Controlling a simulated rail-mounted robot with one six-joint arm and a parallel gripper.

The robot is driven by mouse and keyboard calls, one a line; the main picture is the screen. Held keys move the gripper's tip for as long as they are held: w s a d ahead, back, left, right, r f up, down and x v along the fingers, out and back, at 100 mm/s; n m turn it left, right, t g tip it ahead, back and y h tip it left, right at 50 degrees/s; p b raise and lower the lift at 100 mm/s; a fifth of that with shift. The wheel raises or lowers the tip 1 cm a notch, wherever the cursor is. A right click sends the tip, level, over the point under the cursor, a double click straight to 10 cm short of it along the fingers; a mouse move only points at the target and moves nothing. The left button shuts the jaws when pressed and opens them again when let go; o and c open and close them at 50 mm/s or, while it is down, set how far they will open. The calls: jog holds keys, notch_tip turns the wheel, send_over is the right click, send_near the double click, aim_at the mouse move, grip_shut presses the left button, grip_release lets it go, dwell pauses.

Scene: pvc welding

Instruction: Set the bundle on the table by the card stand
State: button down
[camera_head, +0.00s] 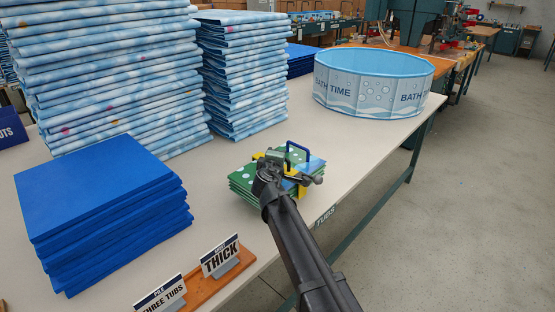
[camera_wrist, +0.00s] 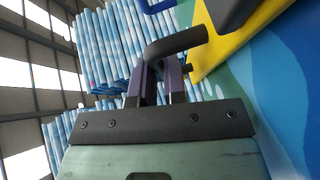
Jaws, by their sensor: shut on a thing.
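The bundle (camera_head: 242,181) is a stack of green folded sheets with white dots, yellow straps and blue handles. It is over or on the table near its front edge; whether it touches the table is unclear. My gripper (camera_head: 275,169) is at the bundle's right side, partly covering it. In the wrist view my gripper (camera_wrist: 163,80) is shut on a dark bent bar, seemingly the bundle's grip, beside its yellow strap (camera_wrist: 232,42). The card stand (camera_head: 234,274) is a wooden strip holding cards reading "THICK" and "THREE TUBS", nearer the camera than the bundle.
The pale table (camera_head: 210,202) has bare room between the bundle and the card stand. A blue stack (camera_head: 100,205) stands left, tall light-blue folded stacks (camera_head: 110,75) behind. A round "BATH TIME" tub (camera_head: 370,85) stands at the far right end.

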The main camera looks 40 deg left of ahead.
notch_tip(320, 180, down, 4)
jog(key=b, duration=0.4)
jog(key=shift+f, duration=0.25)
jog(key=shift+r, duration=0.25)
jog(key=shift+f, duration=0.1)
jog(key=c, duration=1.5)
grip_release()
jog(key=o, duration=0.3)
jog(key=shift+o, duration=0.2)
jog(key=p+v, duration=0.1)
jog(key=v, duration=1.1)
jog(key=shift+r+p, duration=0.2)
jog(key=shift+p, duration=0.2)
